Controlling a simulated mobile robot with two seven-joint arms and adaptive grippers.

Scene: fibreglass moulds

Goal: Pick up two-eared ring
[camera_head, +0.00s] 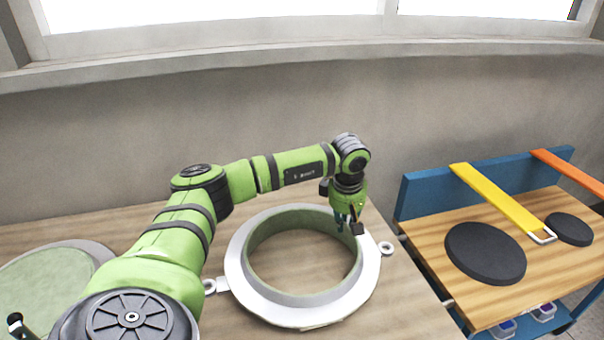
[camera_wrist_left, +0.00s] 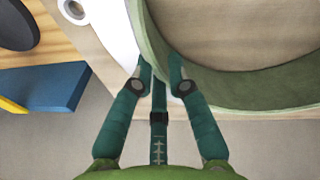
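The two-eared ring (camera_head: 250,284) lies on the wooden table, with a white flange around a raised pale-green wall. Its ears show at the left (camera_head: 210,286) and right (camera_head: 386,248). My left gripper (camera_head: 348,224) points down at the ring's far right part. In the left wrist view my left gripper (camera_wrist_left: 160,68) has one finger on each side of the green wall (camera_wrist_left: 240,92). Whether the fingers press on the wall or leave a small gap cannot be told. The ring looks flat on the table. My right gripper is not in view.
A round pale-green mould (camera_head: 45,285) lies at the left. A blue-edged cart (camera_head: 420,192) stands at the right with black discs (camera_head: 485,252), a yellow bar (camera_head: 495,198) and an orange bar (camera_head: 568,170). A grey wall (camera_head: 120,140) rises behind the table.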

